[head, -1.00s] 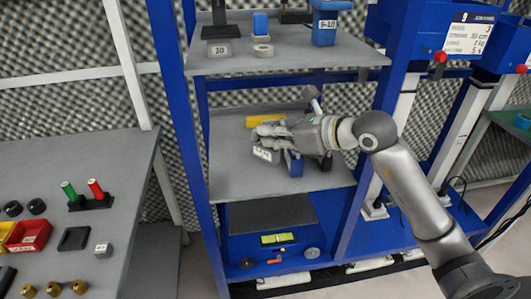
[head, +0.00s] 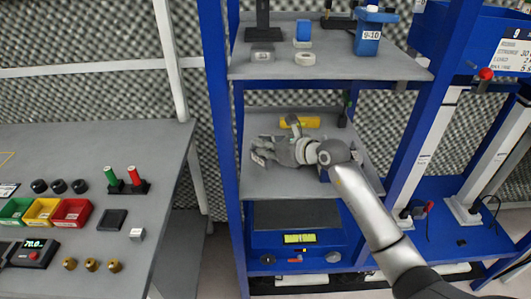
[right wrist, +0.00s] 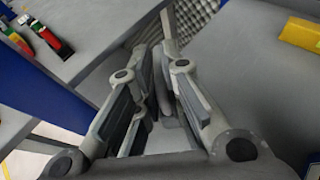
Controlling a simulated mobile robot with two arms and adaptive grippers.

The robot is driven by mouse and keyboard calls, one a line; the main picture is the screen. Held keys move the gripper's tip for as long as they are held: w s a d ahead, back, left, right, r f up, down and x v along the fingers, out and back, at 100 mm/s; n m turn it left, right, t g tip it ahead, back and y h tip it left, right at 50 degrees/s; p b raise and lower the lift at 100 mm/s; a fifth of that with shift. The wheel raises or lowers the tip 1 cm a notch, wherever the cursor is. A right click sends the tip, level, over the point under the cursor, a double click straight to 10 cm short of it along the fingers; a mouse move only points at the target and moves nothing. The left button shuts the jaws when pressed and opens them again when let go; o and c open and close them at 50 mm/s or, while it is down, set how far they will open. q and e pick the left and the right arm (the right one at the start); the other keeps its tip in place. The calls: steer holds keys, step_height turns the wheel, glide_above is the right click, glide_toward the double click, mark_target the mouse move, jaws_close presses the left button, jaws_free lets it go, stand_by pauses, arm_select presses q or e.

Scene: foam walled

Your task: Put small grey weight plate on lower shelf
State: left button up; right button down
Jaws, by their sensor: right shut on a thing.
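My right gripper (head: 260,153) is over the left part of the lower grey shelf (head: 285,185), below the upper shelf. In the right wrist view the right gripper (right wrist: 160,80) is shut on a thin, pale grey thing, the small grey weight plate (right wrist: 164,88), seen nearly edge-on and mostly hidden by the fingers. In the head view the plate cannot be made out clearly. I cannot tell whether it touches the shelf. My left gripper is not in view.
Blue uprights (head: 218,120) flank the shelves. A side table (head: 150,165) stands left.

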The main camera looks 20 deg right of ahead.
steer(key=shift+f, duration=1.4)
steer(key=shift+f, duration=0.15)
steer(key=c, duration=1.5)
jaws_free()
steer(key=shift+c, duration=0.2)
steer(key=shift+p, duration=0.3)
steer(key=b+v, duration=0.1)
steer(key=v, duration=1.1)
steer(key=shift+a, duration=0.1)
